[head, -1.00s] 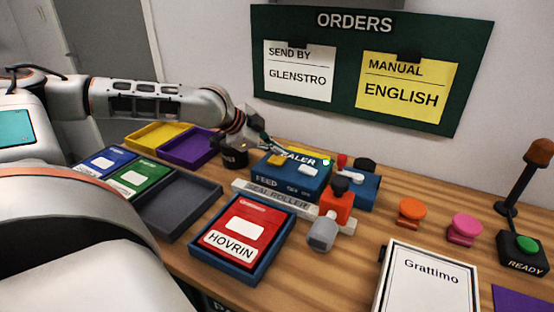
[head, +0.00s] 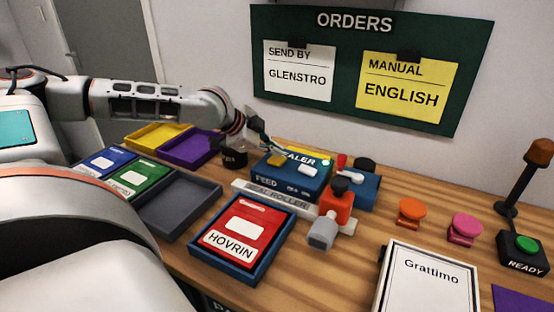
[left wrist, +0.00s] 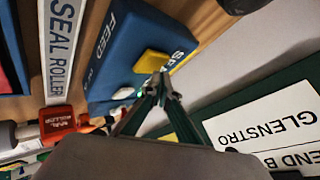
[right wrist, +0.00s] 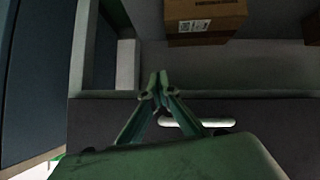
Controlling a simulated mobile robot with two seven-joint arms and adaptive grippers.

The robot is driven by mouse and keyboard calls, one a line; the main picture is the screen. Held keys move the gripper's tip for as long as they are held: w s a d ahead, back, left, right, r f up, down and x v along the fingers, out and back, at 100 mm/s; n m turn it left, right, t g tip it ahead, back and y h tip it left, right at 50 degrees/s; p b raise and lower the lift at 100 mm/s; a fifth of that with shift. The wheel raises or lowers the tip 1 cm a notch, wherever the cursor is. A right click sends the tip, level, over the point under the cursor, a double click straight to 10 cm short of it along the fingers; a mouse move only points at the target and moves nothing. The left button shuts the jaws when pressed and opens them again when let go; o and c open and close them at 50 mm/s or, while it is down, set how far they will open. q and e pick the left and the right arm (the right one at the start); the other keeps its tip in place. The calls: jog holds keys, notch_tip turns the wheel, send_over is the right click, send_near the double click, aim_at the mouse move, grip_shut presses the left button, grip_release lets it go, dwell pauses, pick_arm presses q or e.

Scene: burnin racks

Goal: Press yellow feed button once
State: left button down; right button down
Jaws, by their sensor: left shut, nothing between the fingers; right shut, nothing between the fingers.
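The yellow feed button (head: 275,160) sits on top of the blue sealer (head: 305,180), above the FEED label. It also shows in the left wrist view (left wrist: 150,62). My left gripper (head: 283,146) is shut and empty, its tips just above and beside the button. In the left wrist view its tips (left wrist: 163,75) overlap the button's lower right edge; whether they touch cannot be told. My right gripper (right wrist: 150,90) is shut and empty, away from the sealer, in front of a grey surface.
A seal roller strip (head: 270,195) and an orange-red roller tool (head: 337,203) lie in front of the sealer. The HOVRIN packet's blue tray (head: 262,272) is nearer. Stamps and the READY button (head: 525,244) stand right. A cardboard box (right wrist: 205,20) shows in the right wrist view.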

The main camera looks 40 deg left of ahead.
pick_arm(q)
jog(key=shift+f, duration=0.25)
pick_arm(e)
jog(key=shift+s+f, duration=0.2)
jog(key=shift+s, duration=0.05)
jog(key=shift+s+f, duration=0.15)
jog(key=shift+s, duration=0.15)
pick_arm(q)
jog(key=shift+f, duration=0.15)
pick_arm(e)
jog(key=shift+w+a, duration=0.1)
